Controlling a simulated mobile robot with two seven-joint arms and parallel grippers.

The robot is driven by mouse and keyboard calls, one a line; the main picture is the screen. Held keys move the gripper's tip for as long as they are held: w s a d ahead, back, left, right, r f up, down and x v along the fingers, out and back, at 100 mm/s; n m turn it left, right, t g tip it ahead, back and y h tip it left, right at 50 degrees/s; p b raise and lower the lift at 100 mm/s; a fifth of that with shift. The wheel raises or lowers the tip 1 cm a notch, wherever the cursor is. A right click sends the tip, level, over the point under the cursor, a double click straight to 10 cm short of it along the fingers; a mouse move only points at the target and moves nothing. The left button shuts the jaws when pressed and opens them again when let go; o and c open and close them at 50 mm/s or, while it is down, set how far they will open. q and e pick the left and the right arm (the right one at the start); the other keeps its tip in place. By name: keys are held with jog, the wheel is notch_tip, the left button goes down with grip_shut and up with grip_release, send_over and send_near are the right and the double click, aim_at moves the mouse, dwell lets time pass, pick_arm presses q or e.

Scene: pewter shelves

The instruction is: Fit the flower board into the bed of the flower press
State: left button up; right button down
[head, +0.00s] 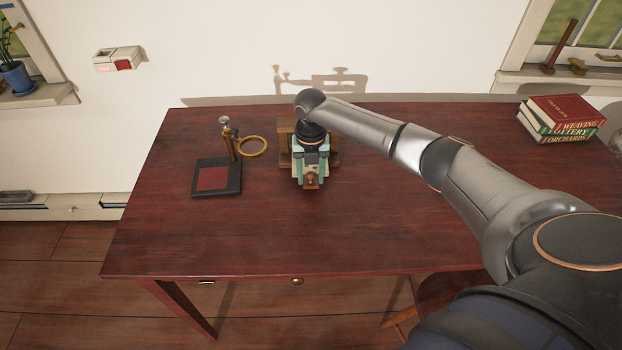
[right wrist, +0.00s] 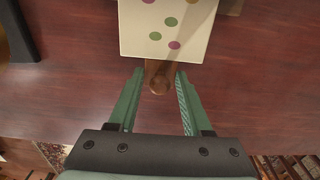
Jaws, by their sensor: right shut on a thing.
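My right gripper (right wrist: 155,90) is shut on this knob, one green finger on each side. In the head view the right gripper (head: 311,180) points down over the middle of the table and hides most of the board. My left gripper is not in view.
A black stand with a red pad (head: 212,179) and a brass ring (head: 252,147) stand to the left on the dark red table (head: 240,235). Stacked books (head: 560,118) lie at the far right. The table's front is clear.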

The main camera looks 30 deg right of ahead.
jog(key=shift+w+d+b, duration=0.4)
jog(key=shift+w+b, duration=0.3)
jog(key=shift+w+d+b, duration=0.2)
jog(key=shift+w+b, duration=0.1)
jog(key=shift+b, duration=0.15)
jog(key=shift+w+d+b, duration=0.3)
jog(key=shift+w+b, duration=0.15)
jog(key=shift+b, duration=0.1)
jog(key=shift+w+d+b, duration=0.3)
jog(key=shift+w+b, duration=0.2)
jog(key=shift+b, duration=0.25)
jog(key=shift+w+d+b, duration=0.25)
jog(key=shift+w+b, duration=0.2)
jog(key=shift+b, duration=0.2)
jog(key=shift+w+d+b, duration=0.2)
jog(key=shift+w+b, duration=0.1)
jog(key=shift+b, duration=0.2)
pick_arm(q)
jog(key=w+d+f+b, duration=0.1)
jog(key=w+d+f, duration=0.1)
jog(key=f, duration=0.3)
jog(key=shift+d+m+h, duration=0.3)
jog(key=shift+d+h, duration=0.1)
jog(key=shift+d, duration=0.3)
pick_arm(e)
jog(key=shift+w+d, duration=0.2)
jog(key=shift+w, duration=0.1)
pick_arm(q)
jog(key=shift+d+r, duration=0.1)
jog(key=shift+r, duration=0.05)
